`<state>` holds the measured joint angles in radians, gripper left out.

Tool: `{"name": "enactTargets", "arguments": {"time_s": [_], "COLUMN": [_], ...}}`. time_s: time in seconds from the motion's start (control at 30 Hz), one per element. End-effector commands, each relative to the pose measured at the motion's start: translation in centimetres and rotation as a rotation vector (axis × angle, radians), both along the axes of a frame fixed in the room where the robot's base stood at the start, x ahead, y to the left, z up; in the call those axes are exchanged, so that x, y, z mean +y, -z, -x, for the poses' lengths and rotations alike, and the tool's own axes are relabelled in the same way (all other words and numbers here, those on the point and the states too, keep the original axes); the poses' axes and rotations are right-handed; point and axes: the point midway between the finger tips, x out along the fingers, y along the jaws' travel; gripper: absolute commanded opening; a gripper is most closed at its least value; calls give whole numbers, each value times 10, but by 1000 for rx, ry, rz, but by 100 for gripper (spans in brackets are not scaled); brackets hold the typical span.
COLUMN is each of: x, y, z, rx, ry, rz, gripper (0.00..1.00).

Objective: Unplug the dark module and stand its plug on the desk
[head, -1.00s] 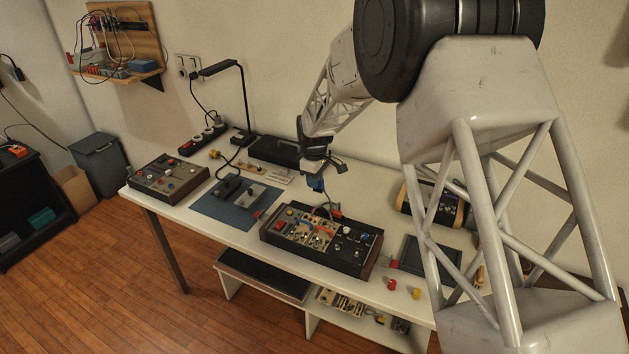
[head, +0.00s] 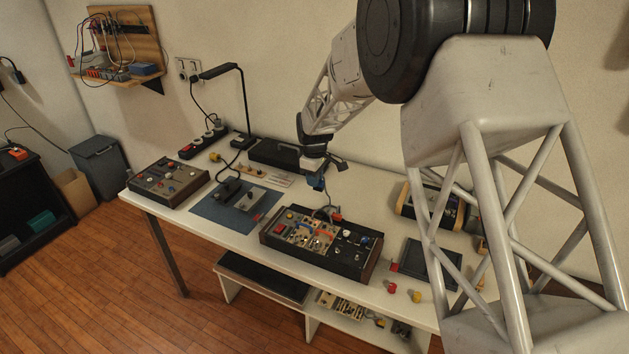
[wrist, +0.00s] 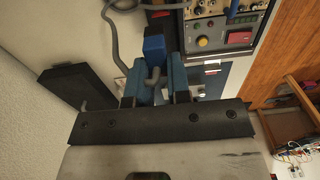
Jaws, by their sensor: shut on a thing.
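The synth case (head: 322,243) stands near the middle of the white desk (head: 215,240). Its dark module (head: 350,246), with several pale knobs, is on the right side. My gripper (head: 317,181) is above and behind the case, shut on a blue plug (wrist: 154,46). In the wrist view the plug shows between the teal fingers, with a grey cable (wrist: 113,37) looping by it. In the head view the cable runs down to the back of the case, by a red-orange piece (head: 335,213). The plug's tip cannot be made out. It appears held clear of the desk.
A blue mat (head: 212,211) with dark and grey items lies left of the case. A long dark box (head: 272,153) stands behind, near the wall and lamp (head: 245,105). A dark tray (head: 430,262) and red and yellow caps (head: 391,287) lie right. Bare desk shows behind the case.

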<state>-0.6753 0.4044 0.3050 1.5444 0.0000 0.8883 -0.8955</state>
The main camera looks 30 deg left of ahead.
Motion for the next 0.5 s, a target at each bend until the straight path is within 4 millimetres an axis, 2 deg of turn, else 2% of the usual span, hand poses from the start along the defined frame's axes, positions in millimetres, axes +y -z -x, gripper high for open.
{"name": "enactTargets", "arguments": {"time_s": [0.5], "x": [0], "y": [-12], "z": [0], "rx": [-1], "ry": [0], "rz": [-1], "gripper": [0]}}
